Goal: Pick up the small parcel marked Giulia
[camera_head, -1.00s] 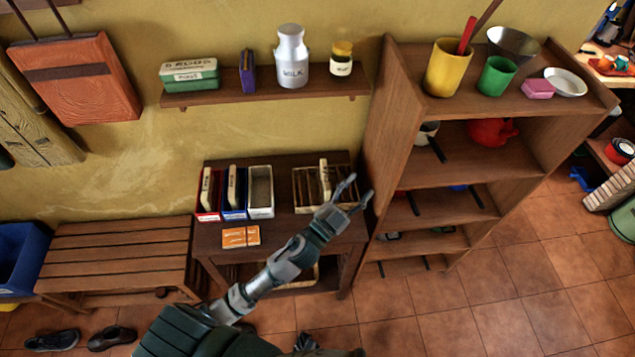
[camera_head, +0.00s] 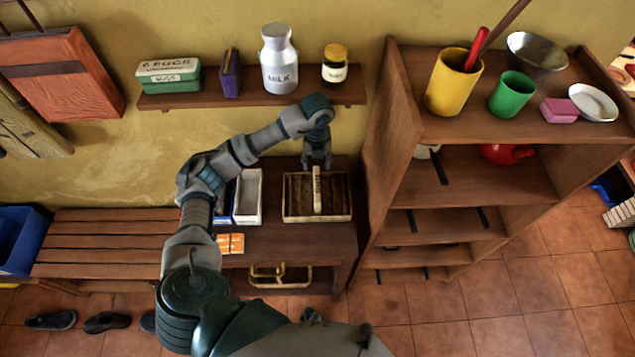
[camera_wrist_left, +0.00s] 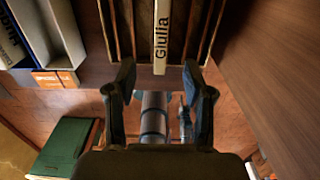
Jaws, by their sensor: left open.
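The parcel marked Giulia (camera_head: 317,192) is small, slim and cream-coloured, and stands upright in a slatted wooden crate (camera_head: 290,214) on the small dark table. In the left wrist view the parcel (camera_wrist_left: 161,38) shows its "Giulia" label at top centre, between the slats. My left gripper (camera_head: 317,164) points down just above the parcel, at its top end in the head view. In the wrist view the open fingers (camera_wrist_left: 159,72) are spread to either side of the parcel's lower end. I cannot tell whether they touch it. My right gripper is not in view.
Orange cards (camera_head: 230,243) lie at the table front. A shelf unit (camera_head: 395,150) rises close on the right, and a wall shelf (camera_head: 215,100) hangs above.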

